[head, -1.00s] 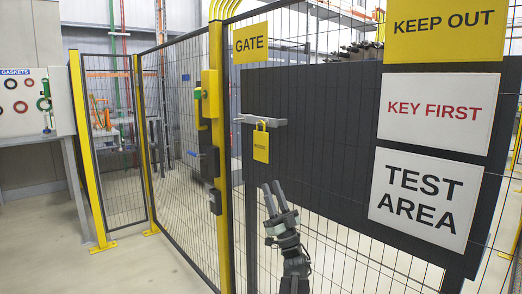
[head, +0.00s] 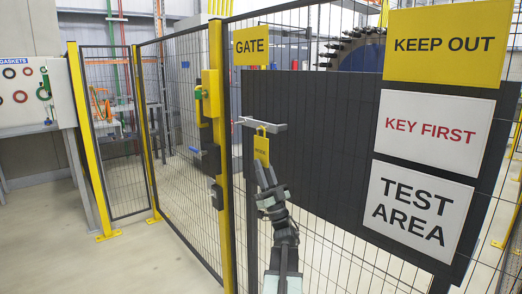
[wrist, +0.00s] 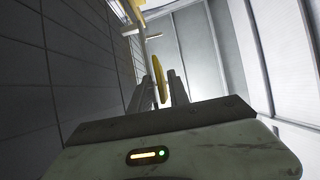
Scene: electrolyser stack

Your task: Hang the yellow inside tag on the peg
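The yellow tag (head: 262,149) hangs by its loop from a grey bar-shaped peg (head: 264,125) on the dark panel beside the gate post. My gripper (head: 265,172) points up just below the tag, its fingertips at the tag's lower edge. In the wrist view the tag (wrist: 159,78) is seen edge-on between the two fingers of my gripper (wrist: 161,90). The fingers look apart, with a narrow gap on the tag's right side. Whether the left finger touches the tag is hard to tell. Lettering on the tag is too small to read.
The dark panel (head: 320,135) on the mesh fence stands close behind my gripper, with sign plates on its right. The yellow gate post (head: 220,120) with a lock box (head: 210,92) stands to the left. The floor at left is clear.

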